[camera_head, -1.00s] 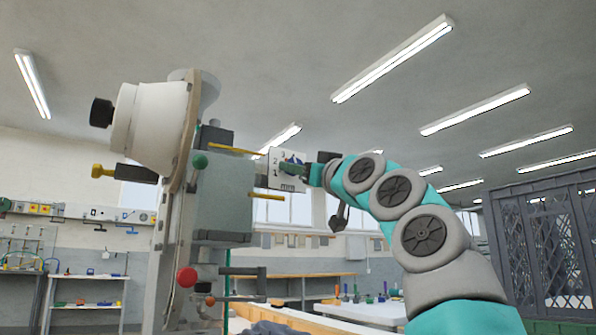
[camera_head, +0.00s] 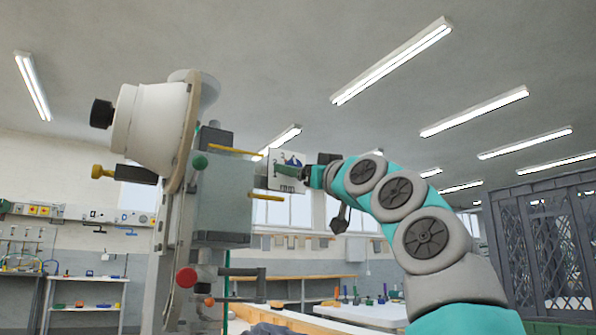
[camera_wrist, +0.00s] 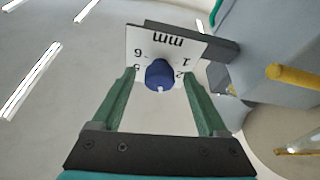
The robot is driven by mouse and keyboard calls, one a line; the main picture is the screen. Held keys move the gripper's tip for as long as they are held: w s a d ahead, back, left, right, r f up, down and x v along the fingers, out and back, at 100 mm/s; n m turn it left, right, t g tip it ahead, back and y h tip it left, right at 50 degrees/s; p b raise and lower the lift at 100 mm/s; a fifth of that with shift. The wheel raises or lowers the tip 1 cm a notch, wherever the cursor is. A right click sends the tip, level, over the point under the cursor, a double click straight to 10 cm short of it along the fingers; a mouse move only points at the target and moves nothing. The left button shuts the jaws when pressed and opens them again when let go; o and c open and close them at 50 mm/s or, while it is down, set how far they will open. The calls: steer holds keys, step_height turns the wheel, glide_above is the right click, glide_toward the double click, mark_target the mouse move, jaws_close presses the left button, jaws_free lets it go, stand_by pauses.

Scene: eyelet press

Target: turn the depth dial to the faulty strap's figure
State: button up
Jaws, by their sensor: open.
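The depth dial is a blue knob (camera_wrist: 160,74) with a small white mark at its lower edge in the wrist view. It stands in front of a white figure plate (camera_wrist: 182,46), which reads upside down there, with "mm", 1, 2 and 6 legible and another figure partly covered. In the head view the blue dial (camera_head: 293,158) shows above my gripper (camera_head: 284,171). In the wrist view my gripper (camera_wrist: 160,80) is open, its green fingers on either side of the knob, with a gap visible at each side. No strap's figure is legible.
The grey press body (camera_head: 222,205) stands left of the plate, with yellow rods (camera_head: 268,198), a green ball knob (camera_head: 200,162) and a red ball knob (camera_head: 187,277). A dark mesh crate (camera_head: 545,245) stands at the right. A workbench (camera_head: 300,276) lies behind.

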steer(key=b+v, duration=0.4)
steer(key=v, duration=0.3)
steer(key=shift+s+f+b, duration=0.2)
steer(key=shift+b, duration=0.15)
steer(key=shift+d, duration=0.15)
